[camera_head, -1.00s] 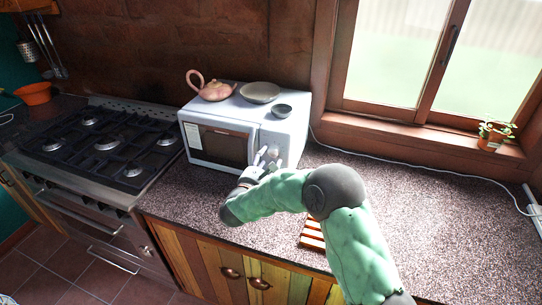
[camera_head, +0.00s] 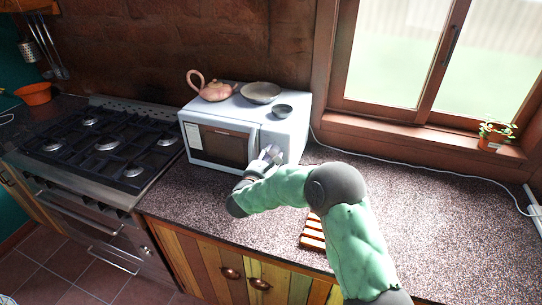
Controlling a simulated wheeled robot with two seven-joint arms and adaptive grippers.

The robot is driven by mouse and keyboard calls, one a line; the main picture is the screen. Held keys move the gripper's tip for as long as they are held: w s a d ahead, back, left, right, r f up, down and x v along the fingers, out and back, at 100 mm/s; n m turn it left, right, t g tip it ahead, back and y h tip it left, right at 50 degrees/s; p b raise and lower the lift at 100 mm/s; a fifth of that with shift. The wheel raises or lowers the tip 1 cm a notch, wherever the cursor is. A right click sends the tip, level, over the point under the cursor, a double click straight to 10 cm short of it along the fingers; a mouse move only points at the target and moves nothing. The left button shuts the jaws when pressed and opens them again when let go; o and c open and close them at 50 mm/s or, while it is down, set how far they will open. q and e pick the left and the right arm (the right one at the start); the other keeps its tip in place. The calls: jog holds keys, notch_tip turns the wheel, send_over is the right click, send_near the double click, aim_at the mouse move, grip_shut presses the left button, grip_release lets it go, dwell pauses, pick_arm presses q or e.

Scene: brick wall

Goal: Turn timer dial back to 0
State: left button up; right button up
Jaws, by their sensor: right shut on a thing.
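A white microwave (camera_head: 222,118) stands on the counter against the brick wall, with its door at the left and its control panel at the right of the front. My right gripper (camera_head: 272,153) is at the lower part of the control panel, shut on the timer dial. The gripper's fingers cover the dial, so its pointer and setting are hidden. My left gripper is not in view.
A pink teapot (camera_head: 215,91), a shallow bowl (camera_head: 260,92) and a small dark bowl (camera_head: 282,111) sit on the microwave. A gas stove (camera_head: 100,150) is at the left. A striped wooden board (camera_head: 312,233) lies below my right arm. The counter (camera_head: 440,220) to the right is mostly clear.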

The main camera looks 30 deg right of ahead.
jog(key=shift+r, duration=0.1)
jog(key=n+b, duration=0.2)
jog(key=b, duration=0.1)
jog(key=shift+n, duration=0.3)
jog(key=n+b, duration=0.2)
jog(key=shift+n, duration=0.4)
jog(key=n+b, duration=0.1)
jog(key=n, duration=0.1)
jog(key=shift+n, duration=0.4)
jog(key=n, duration=0.3)
jog(key=shift+r+n+t+b, duration=0.15)
jog(key=shift+n+t+b, duration=0.15)
jog(key=shift+t+b, duration=0.1)
jog(key=n, duration=0.3)
jog(key=shift+w+n, duration=0.1)
jog(key=shift+n, duration=0.3)
jog(key=n+p, duration=0.1)
jog(key=n, duration=0.3)
jog(key=n+p, duration=0.3)
jog(key=n, duration=0.2)
jog(key=shift+t, duration=0.3)
jog(key=shift+f+n+y+p, duration=0.2)
jog(key=shift+n+y+p, duration=0.25)
jog(key=shift+n, duration=0.75)
